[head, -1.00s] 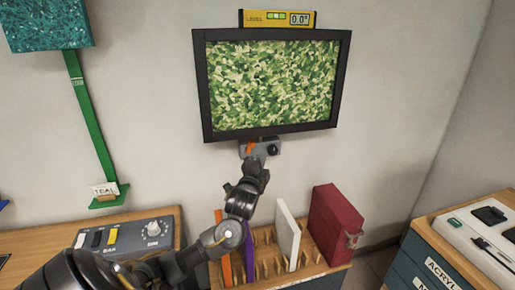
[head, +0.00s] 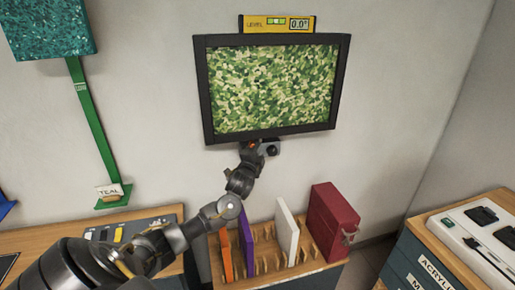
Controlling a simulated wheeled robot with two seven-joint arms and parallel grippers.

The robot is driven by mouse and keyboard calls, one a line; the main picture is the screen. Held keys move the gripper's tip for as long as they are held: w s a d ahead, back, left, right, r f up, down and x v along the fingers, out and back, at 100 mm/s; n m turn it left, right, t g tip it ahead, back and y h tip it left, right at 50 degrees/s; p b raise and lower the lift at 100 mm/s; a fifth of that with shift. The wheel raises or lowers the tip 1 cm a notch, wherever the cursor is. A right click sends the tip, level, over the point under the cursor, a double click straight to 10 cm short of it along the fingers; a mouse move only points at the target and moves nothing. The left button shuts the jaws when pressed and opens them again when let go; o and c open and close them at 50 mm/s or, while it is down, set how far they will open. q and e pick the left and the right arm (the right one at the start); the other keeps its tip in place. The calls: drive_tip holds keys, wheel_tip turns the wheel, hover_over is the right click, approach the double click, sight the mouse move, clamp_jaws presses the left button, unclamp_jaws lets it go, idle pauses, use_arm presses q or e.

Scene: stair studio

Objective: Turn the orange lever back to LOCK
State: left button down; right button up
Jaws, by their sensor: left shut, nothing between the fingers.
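The orange lever (head: 251,145) is a small orange spot on a grey fitting (head: 268,149) just under the black-framed green picture (head: 272,85). The fitting has a dark round knob on its right. My left gripper (head: 250,149) is up at the fitting's left side, in front of the lever, and hides most of it. I cannot tell whether the gripper touches the lever. The gripper is shut with nothing in it. The LOCK marking cannot be made out. My right gripper is not in view.
A yellow level (head: 279,23) reading 0.0° sits on the picture's top edge. Below, a wooden rack (head: 265,255) holds orange, purple and white panels beside a red box (head: 331,220). A control box (head: 130,232) is on the left bench. Wall right of the picture is bare.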

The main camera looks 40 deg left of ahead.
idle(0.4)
use_arm(q)
drive_tip(key=shift+s+n+b, duration=0.1)
drive_tip(key=shift+n+b, duration=0.3)
drive_tip(key=shift+s+a+n+t+y+b, duration=0.2)
drive_tip(key=shift+n+t+y+b, duration=0.15)
drive_tip(key=shift+n+b, duration=0.25)
